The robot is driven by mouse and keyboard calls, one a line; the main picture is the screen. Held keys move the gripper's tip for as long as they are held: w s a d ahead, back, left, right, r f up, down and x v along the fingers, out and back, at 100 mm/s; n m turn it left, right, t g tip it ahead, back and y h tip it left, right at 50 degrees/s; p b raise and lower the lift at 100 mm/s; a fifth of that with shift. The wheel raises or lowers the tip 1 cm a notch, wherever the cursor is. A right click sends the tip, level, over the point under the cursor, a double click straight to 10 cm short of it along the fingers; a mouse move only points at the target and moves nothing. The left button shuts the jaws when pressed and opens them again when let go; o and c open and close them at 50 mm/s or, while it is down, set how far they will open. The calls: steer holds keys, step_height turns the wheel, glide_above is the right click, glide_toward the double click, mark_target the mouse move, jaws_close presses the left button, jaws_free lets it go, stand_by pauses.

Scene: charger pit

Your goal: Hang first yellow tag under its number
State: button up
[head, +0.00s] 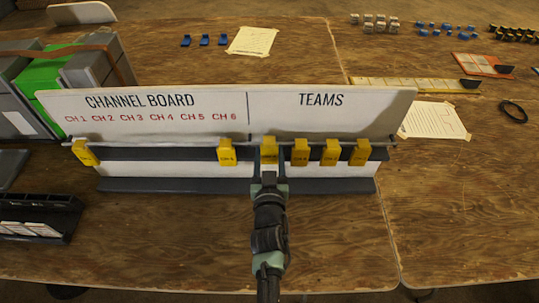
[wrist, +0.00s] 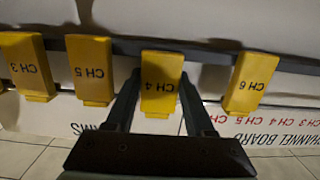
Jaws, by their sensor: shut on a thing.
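The channel board (head: 170,101) has red labels CH 1 to CH 6 on its left half and TEAMS on its right. My gripper (head: 269,160) is shut on the yellow CH 4 tag (wrist: 160,85), one finger along each side. This tag is at the rail, under the TEAMS half near the divider. The CH 6 tag (head: 228,153) hangs under the CH 6 label. The CH 5 tag (head: 300,153), the CH 3 tag (head: 331,153) and another tag (head: 360,153) hang to the right. One tag (head: 87,153) hangs at the far left, near CH 1, its number unreadable.
The rail between the far-left tag and CH 6 is free. A black rack (head: 40,218) stands at left, and grey and green boxes (head: 45,85) stand behind it. Papers (head: 433,120), blue pieces (head: 204,40) and a black ring (head: 512,110) lie on the wooden table.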

steer(key=shift+r, duration=0.4)
steer(key=shift+s+f, duration=0.1)
steer(key=shift+s, duration=0.45)
steer(key=s+b, duration=0.2)
steer(key=s, duration=0.7)
steer(key=shift+b, duration=0.3)
